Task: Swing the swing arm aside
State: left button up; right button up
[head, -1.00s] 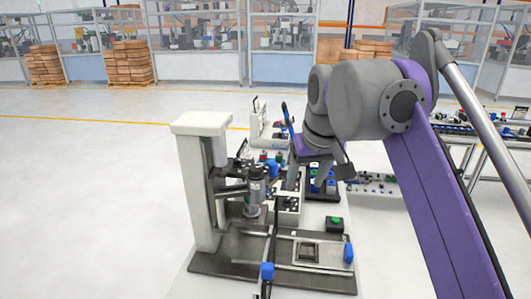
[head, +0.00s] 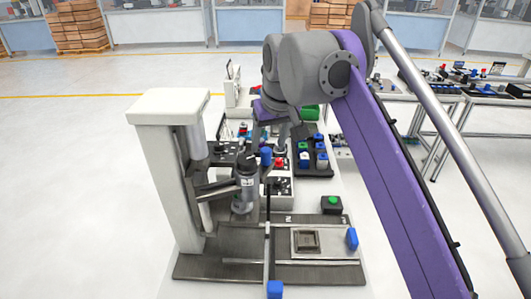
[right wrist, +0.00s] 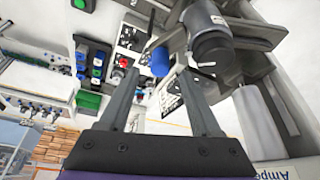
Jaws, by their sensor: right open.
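A press-like station with a white column (head: 165,150) stands on a dark base plate. The swing arm (head: 215,186) reaches right from the column and carries a grey cylinder (head: 245,190). A blue knob (head: 266,156) shows beside the cylinder. My right gripper (head: 270,138) points down above this knob. In the right wrist view, the open fingers (right wrist: 160,72) have the blue knob (right wrist: 159,62) between or just beyond their tips; contact cannot be told. The cylinder (right wrist: 212,40) is right of them. My left gripper is not in view.
Open floor lies left.

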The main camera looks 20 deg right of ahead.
aim_at(267, 150)
jog(key=x, duration=0.5)
jog(key=shift+r, duration=0.1)
grip_shut()
dwell(1.3)
